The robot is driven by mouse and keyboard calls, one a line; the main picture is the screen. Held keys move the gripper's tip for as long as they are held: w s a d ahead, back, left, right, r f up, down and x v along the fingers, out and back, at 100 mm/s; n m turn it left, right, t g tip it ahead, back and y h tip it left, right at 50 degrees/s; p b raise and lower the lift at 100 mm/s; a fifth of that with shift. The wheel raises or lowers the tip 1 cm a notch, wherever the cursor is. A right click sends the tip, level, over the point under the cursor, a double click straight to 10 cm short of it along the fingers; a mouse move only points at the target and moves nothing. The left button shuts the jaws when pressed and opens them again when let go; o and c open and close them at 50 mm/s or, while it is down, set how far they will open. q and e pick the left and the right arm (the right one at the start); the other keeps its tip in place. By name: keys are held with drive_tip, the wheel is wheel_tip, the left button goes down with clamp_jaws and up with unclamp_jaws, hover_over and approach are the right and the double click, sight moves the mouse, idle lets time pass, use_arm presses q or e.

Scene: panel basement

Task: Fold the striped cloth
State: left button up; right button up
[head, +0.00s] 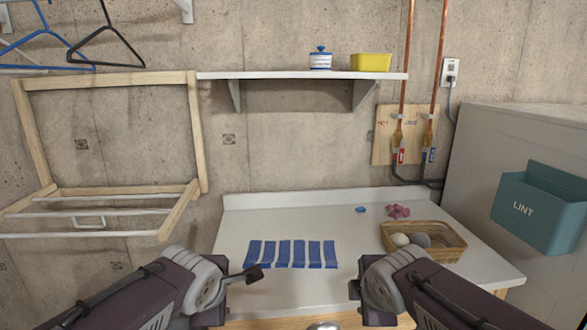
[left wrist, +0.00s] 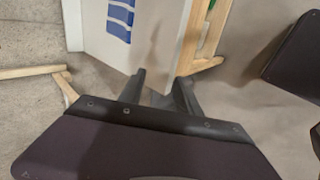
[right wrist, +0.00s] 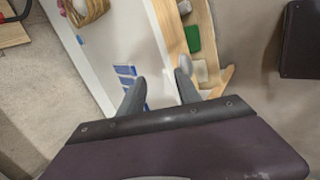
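The striped cloth (head: 292,254) lies flat on the white counter, with blue and white stripes. It shows in part at the top of the left wrist view (left wrist: 121,18) and in the right wrist view (right wrist: 127,82), where a finger partly covers it. My left gripper (left wrist: 160,82) is open and empty, in front of the cloth's left side in the head view (head: 255,273). My right gripper (right wrist: 160,78) is open and empty, to the right of the cloth. Neither gripper touches the cloth.
A wicker basket (head: 440,254) with balls stands on the counter's right, near a pink item (head: 398,211) and a small blue item (head: 361,209). A wooden drying rack (head: 105,190) is on the left wall. A shelf (head: 300,75) hangs above. The counter around the cloth is clear.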

use_arm(q)
drive_tip(key=s+a+f+g, duration=0.1)
drive_tip(key=a+f+g, duration=0.2)
drive_tip(key=f, duration=0.7)
use_arm(e)
drive_tip(key=s+d+f+m+g, duration=0.1)
drive_tip(key=d+f+m+g, duration=0.15)
drive_tip(key=f, duration=0.75)
use_arm(q)
drive_tip(key=s+f+m+g, duration=0.4)
drive_tip(key=s+f+m, duration=0.75)
drive_tip(key=m, duration=0.65)
use_arm(e)
drive_tip(key=s+f+m+g, duration=0.4)
drive_tip(key=s+f+m, duration=0.75)
drive_tip(key=m, duration=0.35)
use_arm(q)
wheel_tip(320, 180, up, 14)
drive_tip(key=p, duration=1.3)
drive_tip(key=shift+w+a+f+h+p, duration=0.2)
drive_tip(key=shift+f+h+p, duration=0.1)
drive_tip(key=shift+p, duration=0.1)
use_arm(e)
wheel_tip(320, 180, up, 14)
drive_tip(key=shift+w+d+f+y, duration=0.15)
drive_tip(key=shift+d+f+y, duration=0.15)
drive_tip(key=shift+d, duration=0.15)
